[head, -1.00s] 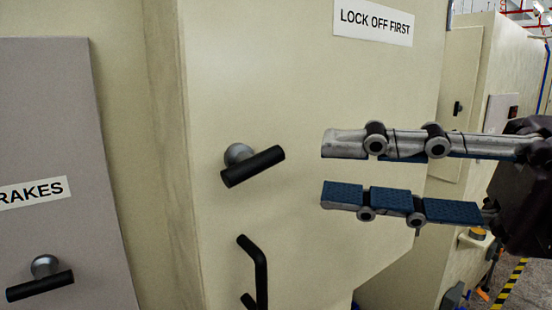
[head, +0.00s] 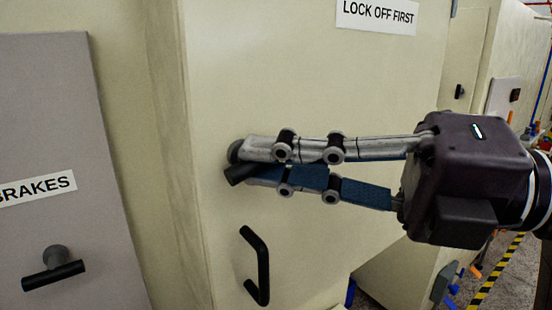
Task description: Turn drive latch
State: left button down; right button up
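The drive latch is a black T-bar handle (head: 237,175) on a round grey hub, on the cream cabinet door under the "LOCK OFF FIRST" label (head: 376,15). Its left end shows tilted, lower at the left. Its right part is hidden by my fingers. My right gripper (head: 252,163) comes in from the right with one finger above the bar and one below. Its fingers converge towards the tips and are closed on the bar. My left gripper is not in view.
A bent black door handle (head: 262,265) stands out just below the latch. At left, a grey panel (head: 50,120) carries a "BRAKES" label (head: 37,189) and a similar T-handle (head: 53,272). More cabinets and a yellow-black floor stripe (head: 497,272) are at right.

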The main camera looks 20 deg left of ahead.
grip_shut()
jog(key=shift+r, duration=0.1)
jog(key=shift+s+a+r+n+t+h, duration=0.15)
jog(key=shift+n+t+h, duration=0.7)
jog(key=shift+n+h, duration=0.6)
jog(key=shift+s+a+r+n+t+h, duration=0.15)
jog(key=shift+n+t+h, duration=0.65)
jog(key=shift+n+h, duration=0.65)
jog(key=shift+s+a+r+n+t+h, duration=0.15)
jog(key=shift+n+t+h, duration=0.7)
jog(key=shift+n+h, duration=0.6)
jog(key=shift+d, duration=0.1)
jog(key=o, duration=0.7)
grip_release()
jog(key=shift+c, duration=0.2)
